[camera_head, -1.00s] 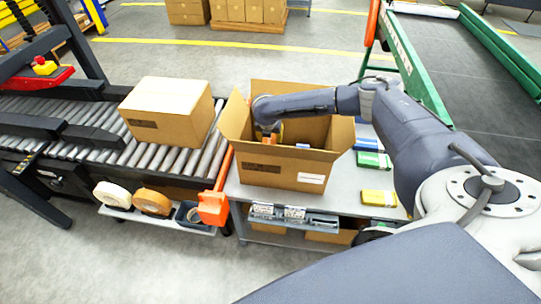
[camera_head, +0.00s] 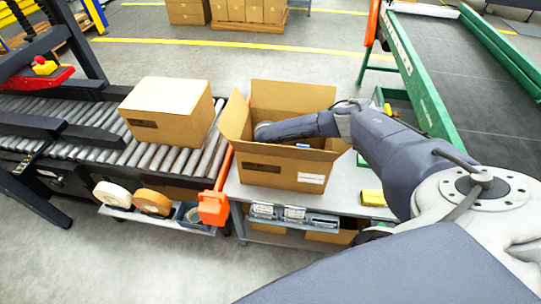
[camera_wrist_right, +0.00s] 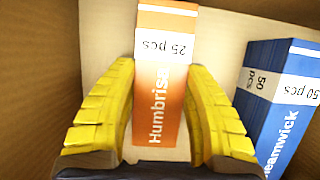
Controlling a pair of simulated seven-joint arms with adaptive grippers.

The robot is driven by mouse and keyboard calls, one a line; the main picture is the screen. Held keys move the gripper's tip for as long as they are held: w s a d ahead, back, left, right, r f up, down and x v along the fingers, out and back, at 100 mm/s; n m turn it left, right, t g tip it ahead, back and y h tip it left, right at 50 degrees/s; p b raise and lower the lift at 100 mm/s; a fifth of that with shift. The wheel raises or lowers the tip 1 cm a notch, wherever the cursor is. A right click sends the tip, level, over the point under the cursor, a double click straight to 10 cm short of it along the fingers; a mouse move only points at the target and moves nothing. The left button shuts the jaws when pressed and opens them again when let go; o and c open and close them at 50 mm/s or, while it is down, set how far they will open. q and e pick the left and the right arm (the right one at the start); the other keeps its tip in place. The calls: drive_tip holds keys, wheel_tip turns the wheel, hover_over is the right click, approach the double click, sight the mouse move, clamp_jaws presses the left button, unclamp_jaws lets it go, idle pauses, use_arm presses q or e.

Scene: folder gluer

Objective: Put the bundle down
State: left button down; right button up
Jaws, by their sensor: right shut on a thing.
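An open cardboard box (camera_head: 285,172) stands on a grey table in the head view. My right arm reaches over its edge, and my right gripper is hidden inside it there. In the right wrist view the yellow fingers of my right gripper (camera_wrist_right: 163,110) are shut on an orange bundle (camera_wrist_right: 166,70) marked "25 pcs", inside the box. A blue bundle (camera_wrist_right: 282,95) marked "50 pcs" lies in the box to the right of it, apart from the fingers. Whether the orange bundle touches the box floor I cannot tell. My left gripper is not in view.
A closed carton (camera_head: 168,110) sits on the roller conveyor (camera_head: 60,105) to the left. A yellow bundle (camera_head: 373,198) lies on the table (camera_head: 345,190) right of the box. The raised box flaps stand around the arm. Tape rolls (camera_head: 152,201) lie on a lower shelf.

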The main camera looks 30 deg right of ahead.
drive_tip(key=shift+f, duration=0.25)
drive_tip(key=o, duration=1.2)
drive_tip(key=v, duration=1.2)
drive_tip(key=shift+r, duration=0.2)
